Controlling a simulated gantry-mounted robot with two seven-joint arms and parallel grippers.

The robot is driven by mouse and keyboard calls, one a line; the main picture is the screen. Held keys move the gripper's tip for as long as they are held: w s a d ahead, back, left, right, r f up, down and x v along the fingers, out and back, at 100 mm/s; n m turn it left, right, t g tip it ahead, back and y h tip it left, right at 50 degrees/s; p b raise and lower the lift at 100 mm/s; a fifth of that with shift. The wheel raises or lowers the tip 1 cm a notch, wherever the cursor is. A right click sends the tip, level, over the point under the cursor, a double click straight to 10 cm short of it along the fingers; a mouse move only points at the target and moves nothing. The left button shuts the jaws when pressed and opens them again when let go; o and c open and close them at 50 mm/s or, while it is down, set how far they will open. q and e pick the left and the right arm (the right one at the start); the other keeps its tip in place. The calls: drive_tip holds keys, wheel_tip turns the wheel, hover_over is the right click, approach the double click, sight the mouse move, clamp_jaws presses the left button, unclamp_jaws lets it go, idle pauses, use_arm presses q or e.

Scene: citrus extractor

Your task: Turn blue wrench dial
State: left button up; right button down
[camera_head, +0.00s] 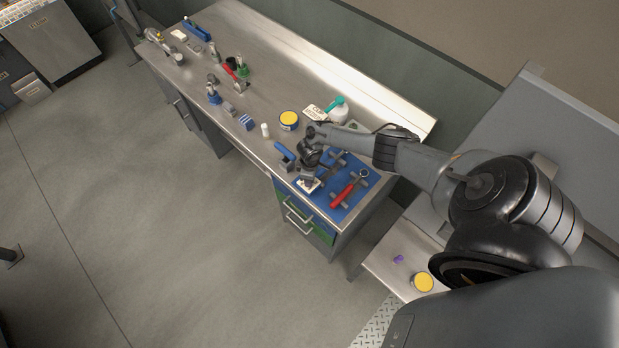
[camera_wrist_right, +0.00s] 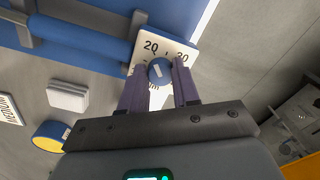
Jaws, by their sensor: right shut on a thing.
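The blue dial (camera_wrist_right: 157,67) is a small round knob with a white mark. It sits on a white plate (camera_wrist_right: 178,47) printed with 20, 30 and part of a unit. My right gripper (camera_wrist_right: 160,76) is shut on the dial, with one purple-grey finger at each side of it. In the head view my right gripper (camera_head: 307,171) is over the near left edge of the blue mat (camera_head: 342,211); the white plate (camera_head: 308,186) shows beside it, and the dial is hidden there. My left gripper is not in view.
A red-handled wrench (camera_head: 345,194) lies on the mat to the right. A yellow-topped tin (camera_head: 289,119), a white bottle (camera_head: 339,112) and a blue-handled tool (camera_head: 284,151) are close by. Several tools stand further left. The bench's middle front has some bare metal.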

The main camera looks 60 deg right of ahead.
drive_tip(key=c, duration=0.8)
unclamp_jaws()
drive_tip(key=shift+r, duration=0.5)
wheel_tip(320, 180, up, 10)
drive_tip(key=p, duration=0.1)
drive_tip(key=shift+d+p, duration=0.15)
drive_tip(key=shift+p, duration=0.2)
drive_tip(key=shift+f, duration=0.15)
